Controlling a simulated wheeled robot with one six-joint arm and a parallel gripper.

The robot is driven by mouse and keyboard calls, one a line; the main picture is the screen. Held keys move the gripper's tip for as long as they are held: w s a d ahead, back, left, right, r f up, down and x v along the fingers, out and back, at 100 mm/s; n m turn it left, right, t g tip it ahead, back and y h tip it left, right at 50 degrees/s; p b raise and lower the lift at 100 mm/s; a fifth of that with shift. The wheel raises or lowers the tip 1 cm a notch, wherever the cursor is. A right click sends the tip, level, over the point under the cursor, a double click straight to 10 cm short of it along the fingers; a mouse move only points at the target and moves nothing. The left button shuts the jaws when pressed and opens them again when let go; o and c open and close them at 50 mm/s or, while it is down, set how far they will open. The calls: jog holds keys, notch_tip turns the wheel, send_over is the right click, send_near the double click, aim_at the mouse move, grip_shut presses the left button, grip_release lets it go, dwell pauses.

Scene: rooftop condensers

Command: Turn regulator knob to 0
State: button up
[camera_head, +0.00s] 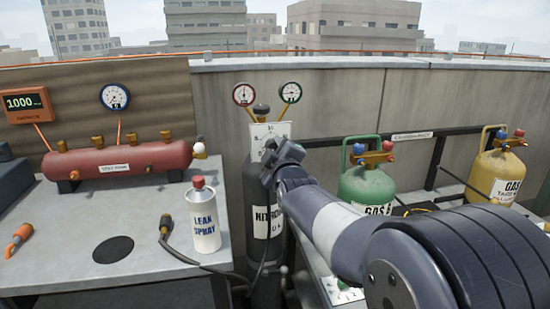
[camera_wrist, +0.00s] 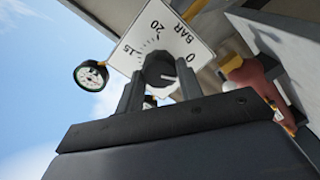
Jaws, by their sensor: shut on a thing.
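The regulator's white dial plate (camera_head: 257,131) sits at the top of a dark nitrogen cylinder (camera_head: 262,240), below two round gauges. My gripper (camera_head: 272,151) is at the front of the plate and hides the knob in the head view. In the wrist view the dark round knob (camera_wrist: 158,68) is between the two fingers of my gripper (camera_wrist: 160,78), which is shut on it. The dial plate (camera_wrist: 168,35) shows 15, 20, 0 and BAR. A pale mark shows on the knob's right side, below the 0; its exact reading is unclear.
A grey bench (camera_head: 60,225) at left holds a red tank (camera_head: 120,160), a leak spray can (camera_head: 204,220) and a black hose fitting (camera_head: 165,235). A green gas cylinder (camera_head: 350,185) and a yellow one (camera_head: 492,175) stand at right. A parapet wall is behind.

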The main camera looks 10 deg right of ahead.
jog(key=shift+n+b, duration=0.5)
jog(key=shift+n, duration=1.1)
jog(key=o, duration=1)
jog(key=shift+s, duration=0.1)
jog(key=s, duration=1)
jog(key=shift+s+p, duration=0.3)
jog(key=shift+p, duration=0.15)
